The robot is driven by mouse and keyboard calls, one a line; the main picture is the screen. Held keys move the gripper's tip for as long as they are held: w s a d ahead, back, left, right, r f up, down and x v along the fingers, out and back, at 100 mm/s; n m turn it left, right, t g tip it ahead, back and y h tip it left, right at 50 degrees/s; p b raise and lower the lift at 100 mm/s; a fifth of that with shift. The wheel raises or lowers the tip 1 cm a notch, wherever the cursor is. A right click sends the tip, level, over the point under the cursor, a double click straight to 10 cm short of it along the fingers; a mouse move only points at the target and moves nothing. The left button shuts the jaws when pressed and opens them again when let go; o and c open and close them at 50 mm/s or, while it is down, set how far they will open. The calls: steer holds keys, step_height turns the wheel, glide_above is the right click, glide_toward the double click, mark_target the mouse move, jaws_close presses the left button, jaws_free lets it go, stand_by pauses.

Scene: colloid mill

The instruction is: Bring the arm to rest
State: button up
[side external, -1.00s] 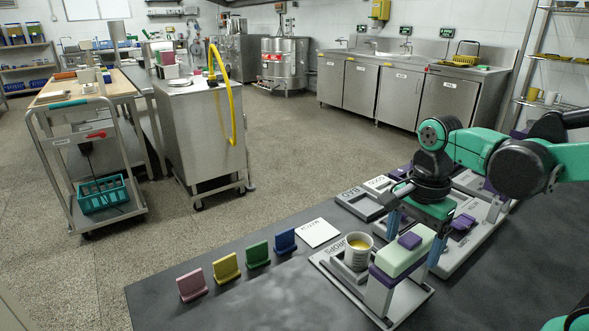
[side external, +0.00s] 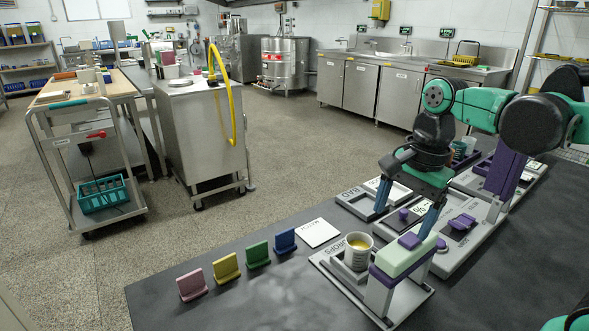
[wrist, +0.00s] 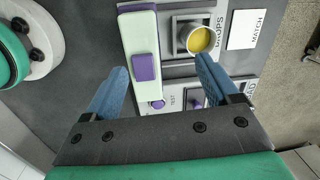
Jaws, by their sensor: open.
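My gripper (side external: 408,216) is open, with its two blue fingers wide apart and nothing between them. It hangs above the bench, up and behind the pale green block with a purple knob (side external: 405,250) on a grey stand. In the wrist view the gripper (wrist: 163,66) has the green block (wrist: 142,95) below and between its fingers. The block and the fingers appear apart. A cup of yellow liquid (side external: 357,257) stands upright in the DROPS holder beside the block; the cup also shows in the wrist view (wrist: 198,38).
A white MATCH card (side external: 318,233) lies left of the cup. Pink (side external: 192,286), yellow (side external: 227,268), green (side external: 258,255) and blue (side external: 285,240) tabs stand in a row. A purple column (side external: 505,173) and grey trays sit behind on the right. The front bench is clear.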

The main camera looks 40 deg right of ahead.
steer(key=n+t, duration=0.2)
steer(key=n, duration=0.3)
steer(key=w+a+f+n+t, duration=0.1)
steer(key=n+t, duration=0.1)
steer(key=n, duration=0.4)
steer(key=a+n+t, duration=0.1)
steer(key=n+t, duration=0.1)
steer(key=n, duration=0.3)
steer(key=shift+w+a+f+n+h, duration=0.15)
steer(key=shift+w+f+n+h, duration=0.15)
steer(key=shift+w+f+n, duration=0.1)
